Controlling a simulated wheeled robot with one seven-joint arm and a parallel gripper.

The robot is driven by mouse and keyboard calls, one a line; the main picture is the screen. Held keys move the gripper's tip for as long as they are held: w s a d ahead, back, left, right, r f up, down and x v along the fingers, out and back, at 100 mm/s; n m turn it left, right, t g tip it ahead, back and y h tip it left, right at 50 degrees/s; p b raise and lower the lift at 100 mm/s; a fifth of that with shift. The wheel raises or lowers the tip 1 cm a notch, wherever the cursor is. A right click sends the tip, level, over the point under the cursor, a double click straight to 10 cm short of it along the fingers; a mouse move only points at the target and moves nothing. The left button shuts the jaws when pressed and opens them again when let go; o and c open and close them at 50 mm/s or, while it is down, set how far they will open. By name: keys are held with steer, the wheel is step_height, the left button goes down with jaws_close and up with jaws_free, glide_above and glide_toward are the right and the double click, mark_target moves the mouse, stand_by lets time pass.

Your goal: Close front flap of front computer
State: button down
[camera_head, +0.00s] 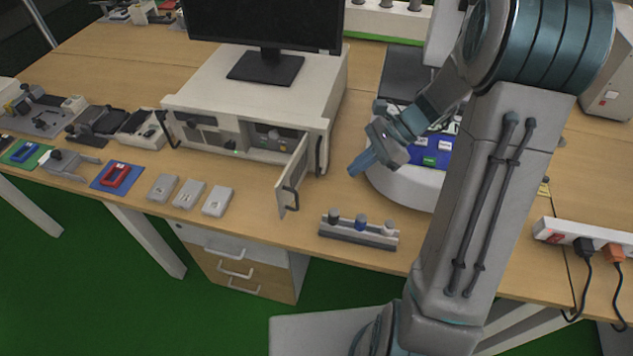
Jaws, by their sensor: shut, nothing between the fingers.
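The front computer (205,84) is a beige flat case on the wooden desk, with a dark monitor (265,30) standing on top. Its front flap (291,180) is swung open toward the desk's front edge, hinged near the right end of the case front. The flap has a dark handle on its face. The recess behind it (268,138) is exposed. My gripper (358,168), with blue fingertips, is shut and empty. It appears in the picture to the right of the flap and apart from it, in front of the white round device.
A white round device (399,185) with a blue panel stands right of the computer. A rack with several knobs (357,235) lies near the front edge. Several small grey boxes (189,193) lie left of the flap. A power strip (590,240) is at right.

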steer(key=a+r+x, duration=0.2)
steer(key=x, duration=1)
steer(key=shift+a+f+p, duration=0.25)
steer(key=shift+a+p, duration=0.05)
